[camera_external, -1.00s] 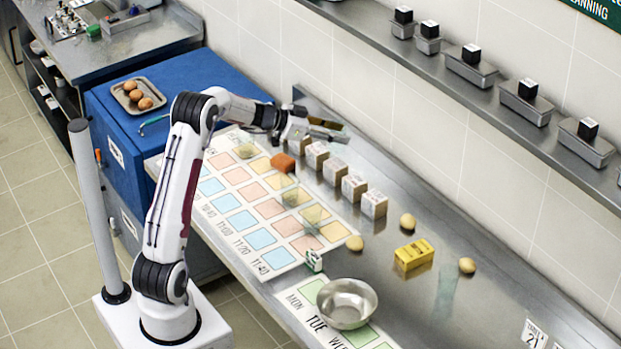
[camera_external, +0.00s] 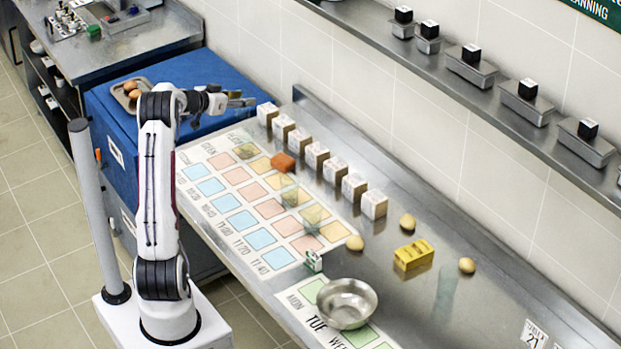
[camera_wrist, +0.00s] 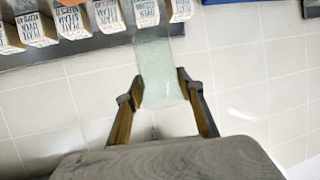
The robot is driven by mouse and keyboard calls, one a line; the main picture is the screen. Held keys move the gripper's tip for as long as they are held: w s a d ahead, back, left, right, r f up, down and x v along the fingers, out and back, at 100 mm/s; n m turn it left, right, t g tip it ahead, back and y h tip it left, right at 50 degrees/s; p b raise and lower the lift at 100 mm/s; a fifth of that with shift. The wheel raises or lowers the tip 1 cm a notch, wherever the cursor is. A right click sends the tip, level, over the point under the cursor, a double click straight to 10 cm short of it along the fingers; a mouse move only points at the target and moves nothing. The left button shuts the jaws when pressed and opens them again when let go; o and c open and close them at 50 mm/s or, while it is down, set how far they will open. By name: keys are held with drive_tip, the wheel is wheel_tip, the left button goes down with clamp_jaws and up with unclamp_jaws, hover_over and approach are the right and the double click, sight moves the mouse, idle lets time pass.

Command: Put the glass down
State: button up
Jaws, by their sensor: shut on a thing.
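My gripper (camera_external: 241,101) is over the far end of the blue cabinet, to the left of the row of white boxes, raised above the surfaces. In the wrist view, the gripper (camera_wrist: 160,83) is shut on a clear, pale green glass (camera_wrist: 157,66), with a finger on each side of it. The glass is too faint to make out at the gripper in the external view.
White boxes (camera_external: 317,155) stand in a row along the counter. A printed chart (camera_external: 222,160) lies before them, with an orange block (camera_external: 283,161) on it. A steel bowl (camera_external: 347,304), yellow box (camera_external: 413,255) and potatoes stand nearer. Eggs sit on the blue cabinet (camera_external: 190,75).

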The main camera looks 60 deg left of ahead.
drive_tip(key=s+a+n+y, duration=0.2)
drive_tip(key=s+a+y, duration=0.1)
drive_tip(key=s+a, duration=0.45)
drive_tip(key=shift+g, duration=0.3)
drive_tip(key=f, duration=0.5)
drive_tip(key=shift+w+a, duration=0.25)
drive_tip(key=shift+a, duration=0.1)
wheel_tip(320, 180, down, 6)
drive_tip(key=shift+h, duration=0.4)
drive_tip(key=shift+f, duration=0.2)
drive_tip(key=shift+f, duration=1.75)
drive_tip(key=shift+f, duration=0.1)
